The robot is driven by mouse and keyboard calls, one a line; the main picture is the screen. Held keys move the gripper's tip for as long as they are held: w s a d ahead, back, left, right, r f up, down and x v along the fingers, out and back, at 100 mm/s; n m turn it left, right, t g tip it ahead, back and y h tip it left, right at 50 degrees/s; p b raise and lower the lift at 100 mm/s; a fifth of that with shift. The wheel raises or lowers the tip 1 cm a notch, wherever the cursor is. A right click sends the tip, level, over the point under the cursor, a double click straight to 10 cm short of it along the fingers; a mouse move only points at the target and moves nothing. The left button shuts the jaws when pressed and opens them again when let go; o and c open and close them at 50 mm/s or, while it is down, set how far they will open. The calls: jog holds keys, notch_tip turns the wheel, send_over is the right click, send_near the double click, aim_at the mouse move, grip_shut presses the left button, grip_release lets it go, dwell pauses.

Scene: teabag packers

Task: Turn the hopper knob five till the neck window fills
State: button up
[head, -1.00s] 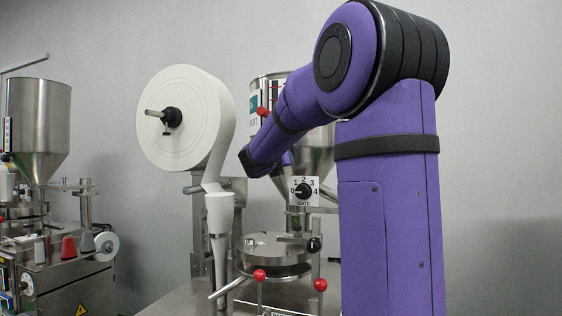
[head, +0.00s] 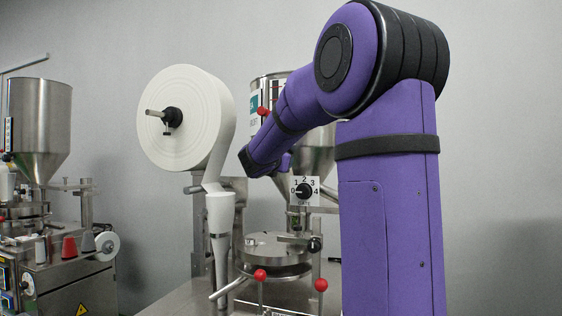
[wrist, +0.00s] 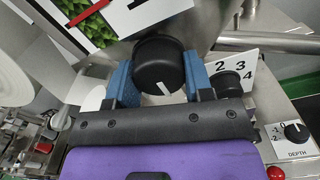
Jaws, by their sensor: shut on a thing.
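In the wrist view, the two blue fingers of my gripper (wrist: 160,88) are shut on a large black knob (wrist: 160,62), one finger on each side. A white pointer line shows on the knob's near face. In the head view, the gripper and held knob are hidden behind my purple arm. The hopper (head: 318,150) stands behind the arm, mostly covered. No neck window can be made out in either view. The GATE dial plate (head: 312,182) carries a separate black knob (head: 303,191); this plate (wrist: 244,66) also shows right of my gripper.
A DEPTH knob (wrist: 296,132) sits at the right of the wrist view. A white paper roll (head: 185,115) stands left of the arm. Red ball handles (head: 260,275) stick up in front. Another machine (head: 45,200) stands at the far left.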

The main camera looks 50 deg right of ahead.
dwell(0.4)
jog(key=o, duration=0.9)
jog(key=v, duration=1.1)
jog(key=shift+w, duration=0.1)
